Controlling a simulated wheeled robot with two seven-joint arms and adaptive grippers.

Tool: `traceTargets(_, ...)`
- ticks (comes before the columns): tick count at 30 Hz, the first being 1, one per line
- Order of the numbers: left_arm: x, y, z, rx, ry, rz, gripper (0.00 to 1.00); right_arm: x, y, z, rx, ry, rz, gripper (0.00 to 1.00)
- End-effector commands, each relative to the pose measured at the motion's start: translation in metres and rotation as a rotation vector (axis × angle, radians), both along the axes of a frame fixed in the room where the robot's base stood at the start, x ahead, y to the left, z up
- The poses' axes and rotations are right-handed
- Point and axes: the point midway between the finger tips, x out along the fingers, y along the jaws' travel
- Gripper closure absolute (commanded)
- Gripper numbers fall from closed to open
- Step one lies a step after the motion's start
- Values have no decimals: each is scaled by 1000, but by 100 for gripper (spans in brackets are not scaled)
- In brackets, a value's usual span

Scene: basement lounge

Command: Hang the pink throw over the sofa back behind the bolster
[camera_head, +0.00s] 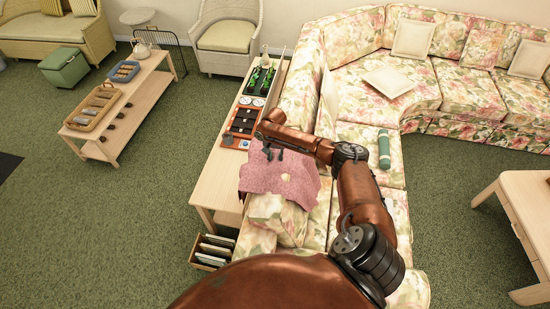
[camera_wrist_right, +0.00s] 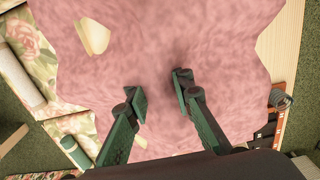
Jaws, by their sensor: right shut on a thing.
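The pink throw (camera_head: 285,190) is spread, wavy-edged, across the near end of the floral sofa back (camera_head: 298,100) and the edge of the long table behind it. It fills much of the right wrist view (camera_wrist_right: 180,70), where a cream patch shows within it; I cannot tell whether this is a gap. My right gripper (camera_head: 272,153) is at the throw's far side, shut on its cloth; the fingers (camera_wrist_right: 158,100) show against the pink. A green cylinder (camera_head: 384,150), perhaps the bolster, lies on the seat to the right. My left gripper is not in view.
The long table (camera_head: 212,180) behind the sofa holds dark trays and small items. A crate (camera_head: 212,252) stands on the floor at its near end. Cream cushions (camera_head: 388,81) lie on the sofa. A low table (camera_head: 135,105) stands left, with clear carpet between.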

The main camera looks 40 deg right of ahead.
Motion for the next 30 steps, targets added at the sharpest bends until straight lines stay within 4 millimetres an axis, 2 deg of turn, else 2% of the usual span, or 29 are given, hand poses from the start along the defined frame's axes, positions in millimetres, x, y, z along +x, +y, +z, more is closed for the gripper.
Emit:
traceTargets(10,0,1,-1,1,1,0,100,0,0,-1,0,-1,0,100)
traceTargets(11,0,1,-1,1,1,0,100,0,0,-1,0,-1,0,77)
traceTargets(19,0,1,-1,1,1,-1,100,0,0,-2,0,0,0,58)
traceTargets(26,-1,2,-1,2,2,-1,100,0,0,-2,1,1,0,58)
traceTargets(30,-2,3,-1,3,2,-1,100,1,0,4,1,-2,0,58)
